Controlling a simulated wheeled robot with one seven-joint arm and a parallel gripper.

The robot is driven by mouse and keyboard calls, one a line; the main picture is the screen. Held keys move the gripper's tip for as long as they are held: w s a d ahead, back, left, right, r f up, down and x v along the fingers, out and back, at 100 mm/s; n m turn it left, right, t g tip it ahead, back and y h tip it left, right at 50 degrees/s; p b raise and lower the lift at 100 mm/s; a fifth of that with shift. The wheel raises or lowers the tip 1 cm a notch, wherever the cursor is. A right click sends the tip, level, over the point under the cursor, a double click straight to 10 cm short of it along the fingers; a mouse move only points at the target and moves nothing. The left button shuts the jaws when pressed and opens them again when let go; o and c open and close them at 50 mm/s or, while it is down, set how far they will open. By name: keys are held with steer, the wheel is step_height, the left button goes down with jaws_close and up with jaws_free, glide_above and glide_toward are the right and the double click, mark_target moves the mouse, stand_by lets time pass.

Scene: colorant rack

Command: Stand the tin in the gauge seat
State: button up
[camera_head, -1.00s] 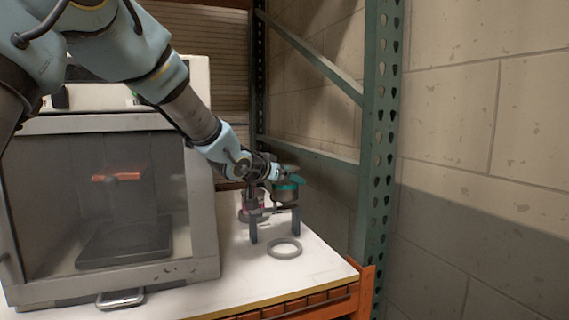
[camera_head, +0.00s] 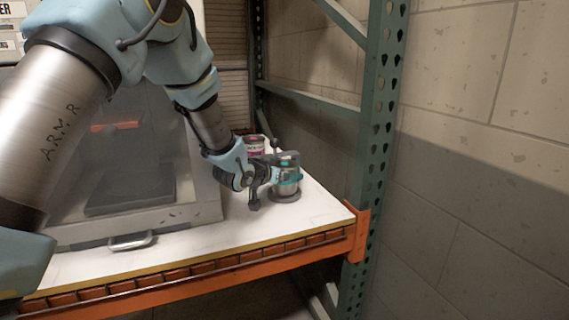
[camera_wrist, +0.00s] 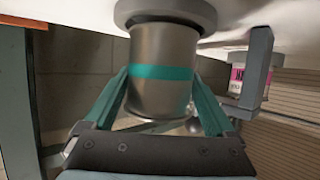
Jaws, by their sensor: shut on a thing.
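The tin (camera_head: 287,185) is a metal cylinder with a teal band. It stands upright over the grey ring of the gauge seat (camera_head: 286,197), on the white bench top. In the wrist view, which is upside down, the tin (camera_wrist: 162,95) fills the middle and its bottom end meets the ring (camera_wrist: 200,12). I cannot tell whether it is fully down inside the ring. My gripper (camera_wrist: 162,85) has its teal fingers on both sides of the tin, shut on it. In the head view my gripper (camera_head: 286,177) reaches the tin from the left.
A dark post (camera_wrist: 257,65) stands close to the tin. A tin with a pink label (camera_head: 255,148) is behind. A glass-fronted cabinet (camera_head: 135,236) is on the left, a green rack upright (camera_head: 375,120) on the right.

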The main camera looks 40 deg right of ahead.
steer(key=shift+f, duration=0.55)
steer(key=shift+f, duration=0.1)
steer(key=shift+f, duration=0.1)
steer(key=o, duration=1.5)
steer(key=b+v, duration=0.3)
steer(key=v, duration=0.9)
steer(key=shift+s, duration=0.1)
